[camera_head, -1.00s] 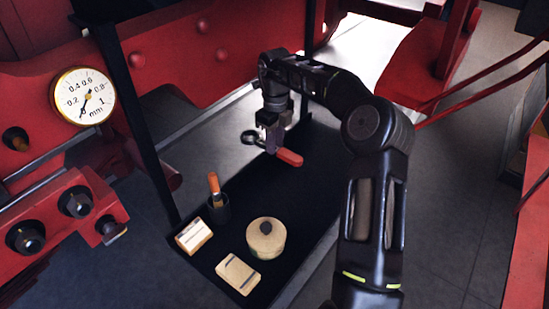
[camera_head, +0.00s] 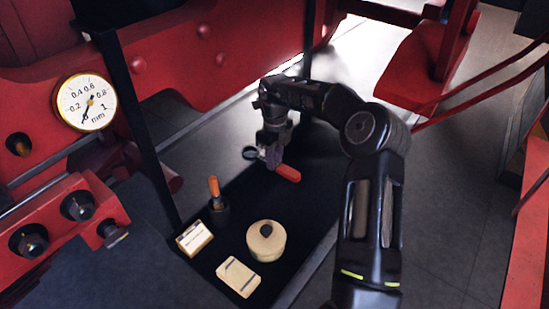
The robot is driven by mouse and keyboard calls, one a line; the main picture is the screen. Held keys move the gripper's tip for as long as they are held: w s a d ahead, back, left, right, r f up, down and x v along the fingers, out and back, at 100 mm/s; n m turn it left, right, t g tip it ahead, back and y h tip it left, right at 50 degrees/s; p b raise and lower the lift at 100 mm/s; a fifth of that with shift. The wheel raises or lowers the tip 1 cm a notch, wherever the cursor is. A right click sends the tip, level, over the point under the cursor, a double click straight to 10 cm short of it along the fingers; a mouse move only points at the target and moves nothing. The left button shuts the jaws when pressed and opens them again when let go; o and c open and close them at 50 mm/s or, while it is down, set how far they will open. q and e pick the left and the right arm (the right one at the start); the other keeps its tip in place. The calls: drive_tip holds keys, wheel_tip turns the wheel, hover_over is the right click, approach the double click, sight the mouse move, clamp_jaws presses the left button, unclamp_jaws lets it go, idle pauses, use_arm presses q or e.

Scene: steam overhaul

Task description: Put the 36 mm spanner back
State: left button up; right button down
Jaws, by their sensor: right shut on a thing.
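A spanner with a red handle (camera_head: 288,173) and a dark ring end (camera_head: 250,153) is held at its middle by my right gripper (camera_head: 271,163). The gripper points down and is shut on it. The spanner is close over the far part of the black shelf (camera_head: 318,205); I cannot tell whether it touches. Its size marking is too small to read. My left gripper is not in view.
On the near part of the shelf stand a dark cup (camera_head: 219,214) with an orange-handled tool, a round tin (camera_head: 266,241), a card holder (camera_head: 194,239) and a pale block (camera_head: 238,276). A black post (camera_head: 140,120) and a dial gauge (camera_head: 86,101) are at left.

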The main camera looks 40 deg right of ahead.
drive_tip(key=shift+f, duration=0.3)
drive_tip(key=c, duration=1.2)
unclamp_jaws()
drive_tip(key=shift+r, duration=0.1)
wheel_tip(320, 180, up, 8)
drive_tip(key=shift+s, duration=0.1)
